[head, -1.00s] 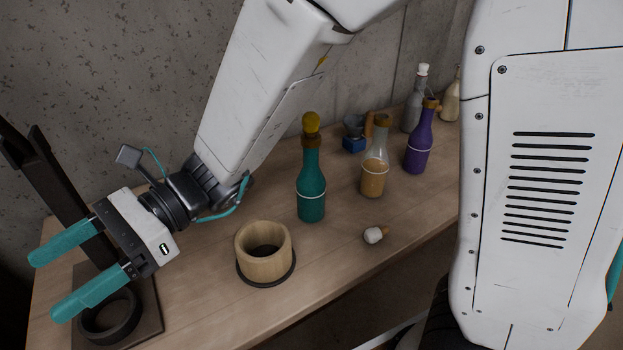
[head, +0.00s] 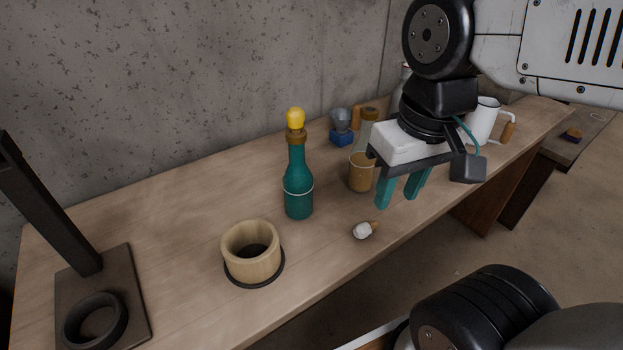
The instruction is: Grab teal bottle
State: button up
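The teal bottle (head: 298,190) stands upright on the wooden table, with a brown neck band and a yellow round stopper. My gripper (head: 403,192) is to the right of the bottle, pointing down, with its two teal fingers apart and nothing between them. It is clear of the teal bottle and partly covers the things behind it.
A wooden cup (head: 252,255) on a dark ring stands left of the bottle. An amber bottle (head: 361,172) stands close beside my gripper. A small stopper (head: 365,230) lies near the front edge. A dark stand (head: 100,290) is at left. A white mug (head: 484,121) is behind.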

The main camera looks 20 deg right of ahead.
aim_at(297, 178)
jog(key=z, duration=2.6)
jog(key=k, duration=1.2)
jog(key=u, duration=1)
